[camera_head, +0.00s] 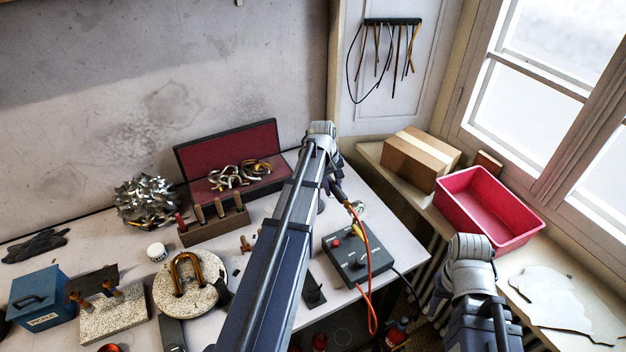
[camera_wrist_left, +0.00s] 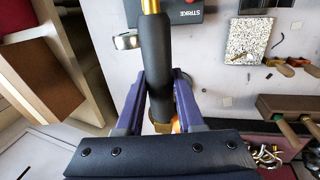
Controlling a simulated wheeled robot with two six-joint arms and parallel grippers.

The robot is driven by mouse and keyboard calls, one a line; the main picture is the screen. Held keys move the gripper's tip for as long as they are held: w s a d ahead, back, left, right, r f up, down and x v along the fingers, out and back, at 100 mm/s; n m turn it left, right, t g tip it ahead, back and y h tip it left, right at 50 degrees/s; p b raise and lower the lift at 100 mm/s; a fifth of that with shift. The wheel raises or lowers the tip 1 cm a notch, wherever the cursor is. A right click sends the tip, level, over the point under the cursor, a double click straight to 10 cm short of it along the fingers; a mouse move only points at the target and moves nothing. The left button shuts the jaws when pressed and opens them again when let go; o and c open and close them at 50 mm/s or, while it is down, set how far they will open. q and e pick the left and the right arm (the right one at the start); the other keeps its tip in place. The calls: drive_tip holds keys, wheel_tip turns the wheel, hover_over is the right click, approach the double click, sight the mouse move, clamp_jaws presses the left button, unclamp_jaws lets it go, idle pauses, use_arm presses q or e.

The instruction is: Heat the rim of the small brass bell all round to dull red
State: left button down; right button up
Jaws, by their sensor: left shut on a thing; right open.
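My left gripper (camera_head: 335,182) is shut on the black handle of a torch (camera_wrist_left: 155,60), held above the right end of the bench. Its brass end (camera_wrist_left: 150,6) points away from the gripper, and an orange hose (camera_head: 369,262) hangs from it. My right gripper (camera_head: 442,284) is at the lower right, beside the sill; its fingers are mostly hidden by its wrist, and it is open. I cannot pick out the small brass bell for certain. A copper-coloured round thing (camera_head: 110,348) is cut off at the bottom edge. My left arm hides part of the bench.
A grey control box (camera_head: 357,262) stands under the torch. A brass U-tube (camera_head: 186,262) is on a round speckled block (camera_head: 165,298). A red-lined case (camera_head: 225,150), a tool rack (camera_head: 212,229) and a blue box (camera_head: 38,298) stand on the bench. A red bin (camera_head: 488,205) stands on the sill.

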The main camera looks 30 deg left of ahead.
use_arm(q)
drive_tip(key=shift+s, duration=0.1)
drive_tip(key=shift+s, duration=2.35)
idle(5.5)
